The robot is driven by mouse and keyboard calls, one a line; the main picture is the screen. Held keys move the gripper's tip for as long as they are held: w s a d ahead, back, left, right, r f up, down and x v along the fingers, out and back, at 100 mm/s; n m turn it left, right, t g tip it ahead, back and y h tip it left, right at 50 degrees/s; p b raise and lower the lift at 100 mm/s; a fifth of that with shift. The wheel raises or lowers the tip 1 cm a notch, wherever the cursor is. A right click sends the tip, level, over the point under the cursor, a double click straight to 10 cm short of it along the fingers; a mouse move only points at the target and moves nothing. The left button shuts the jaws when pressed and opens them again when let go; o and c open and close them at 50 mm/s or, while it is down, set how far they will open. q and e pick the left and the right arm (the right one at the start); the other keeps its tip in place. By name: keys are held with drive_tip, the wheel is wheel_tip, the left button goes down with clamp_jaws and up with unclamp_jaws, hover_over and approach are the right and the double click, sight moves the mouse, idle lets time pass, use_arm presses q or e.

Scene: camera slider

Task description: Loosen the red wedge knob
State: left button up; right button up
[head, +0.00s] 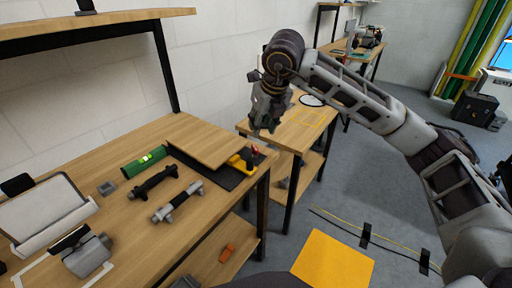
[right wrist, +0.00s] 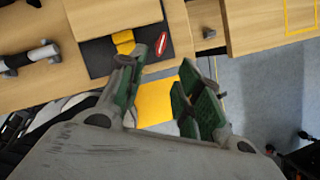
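The red wedge knob (head: 254,149) is a small red shape at the right end of the workbench, next to a yellow part (head: 241,162) by a wooden board. In the right wrist view the red knob (right wrist: 162,44) is a red oval with a pale stripe on a black mat, right of the yellow part (right wrist: 124,41). My right gripper (head: 265,128) hangs above the bench end, fingers downward. In its wrist view the two green-padded fingers (right wrist: 160,66) are spread and empty, apart from the knob. My left gripper is not clearly visible.
The wooden board (head: 208,140) partly covers the black mat (head: 230,177). A green level (head: 144,161), a black handle (head: 154,182) and a grey-ended bar (head: 178,201) lie left of it. A second table (head: 297,128) stands behind, across a narrow gap. An upper shelf (head: 95,22) overhangs at left.

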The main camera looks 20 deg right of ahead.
sight(255, 149)
drive_tip(key=b+x, duration=0.1)
drive_tip(key=x, duration=0.9)
drive_tip(key=shift+w+f, duration=0.1)
drive_tip(key=shift+f, duration=0.3)
use_arm(q)
drive_tip(key=shift+d+r, duration=0.25)
drive_tip(key=shift+r, duration=0.75)
drive_tip(key=shift+d+r, duration=0.2)
drive_tip(key=shift+r, duration=0.8)
use_arm(e)
drive_tip(key=shift+w+f, duration=0.25)
drive_tip(key=shift+f, duration=0.4)
drive_tip(key=shift+c, duration=0.3)
use_arm(q)
drive_tip(key=shift+a, duration=0.1)
use_arm(e)
clamp_jaws()
